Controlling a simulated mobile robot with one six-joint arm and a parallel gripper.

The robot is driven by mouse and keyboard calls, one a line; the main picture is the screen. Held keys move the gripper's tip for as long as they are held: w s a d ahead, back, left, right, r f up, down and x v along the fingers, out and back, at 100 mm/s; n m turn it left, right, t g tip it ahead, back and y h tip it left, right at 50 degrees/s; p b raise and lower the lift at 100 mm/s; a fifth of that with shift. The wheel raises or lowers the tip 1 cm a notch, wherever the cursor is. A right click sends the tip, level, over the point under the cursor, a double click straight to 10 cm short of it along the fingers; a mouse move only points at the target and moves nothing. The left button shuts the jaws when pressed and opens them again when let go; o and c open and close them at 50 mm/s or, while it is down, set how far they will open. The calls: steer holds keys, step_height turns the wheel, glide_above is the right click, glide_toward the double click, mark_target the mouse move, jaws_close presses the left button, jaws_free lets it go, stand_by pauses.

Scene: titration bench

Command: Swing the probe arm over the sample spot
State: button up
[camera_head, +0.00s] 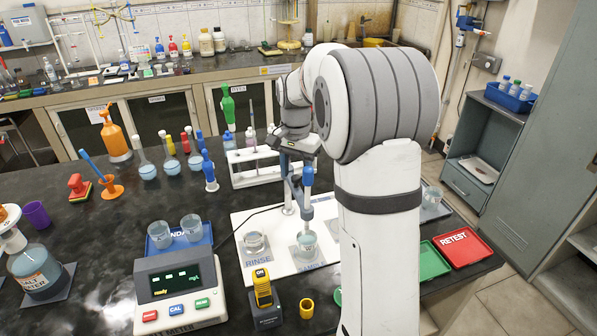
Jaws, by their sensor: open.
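A white mat (277,279) on the bench has a RINSE spot with a beaker (254,242) at left. Its SAMPLE spot (311,267) at right has a beaker of pale blue liquid (306,246). The probe (308,177), with a blue top and grey lower body, hangs upright and appears in line with the sample beaker. Whether its tip is inside the beaker is unclear. The probe arm's stand (288,205) rises behind the beakers. My gripper (296,165) is open, pointing down at the top of the stand and probe. Contact with the probe arm cannot be told.
The meter (180,290) stands front left, with a blue tray (180,241) of beakers behind it. A white rack (268,176) stands behind the mat. A yellow device (262,290) and yellow cup (306,308) are in front. A red RETEST tray (463,247) is at right.

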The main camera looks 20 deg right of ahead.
mark_target(296, 177)
step_height(296, 177, up, 7)
steer(key=shift+r, duration=0.1)
stand_by(0.5)
